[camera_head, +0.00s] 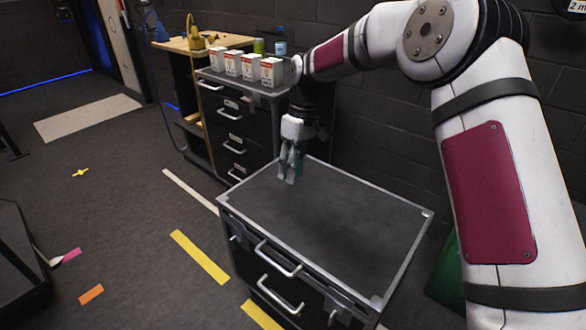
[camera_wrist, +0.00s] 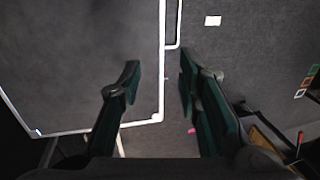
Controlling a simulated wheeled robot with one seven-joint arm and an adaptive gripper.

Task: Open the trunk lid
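A low black trunk-like cabinet with silver edging stands in the lower middle of the head view, and its flat dark top (camera_head: 335,225) lies level and closed. Silver handles (camera_head: 278,258) are on its front face. My gripper (camera_head: 289,180) points down over the far left part of the top; I cannot tell its exact height. In the wrist view my gripper (camera_wrist: 160,78) has its two dark green fingers spread apart with nothing between them. The top (camera_wrist: 75,60) fills the left there, and its silver edge runs between the fingers.
A taller black drawer cabinet (camera_head: 245,125) stands behind, with several white boxes (camera_head: 250,68) on it. A wooden workbench (camera_head: 200,42) stands beyond it. A grey brick wall (camera_head: 385,130) rises behind. Open floor with yellow tape (camera_head: 200,257) lies left.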

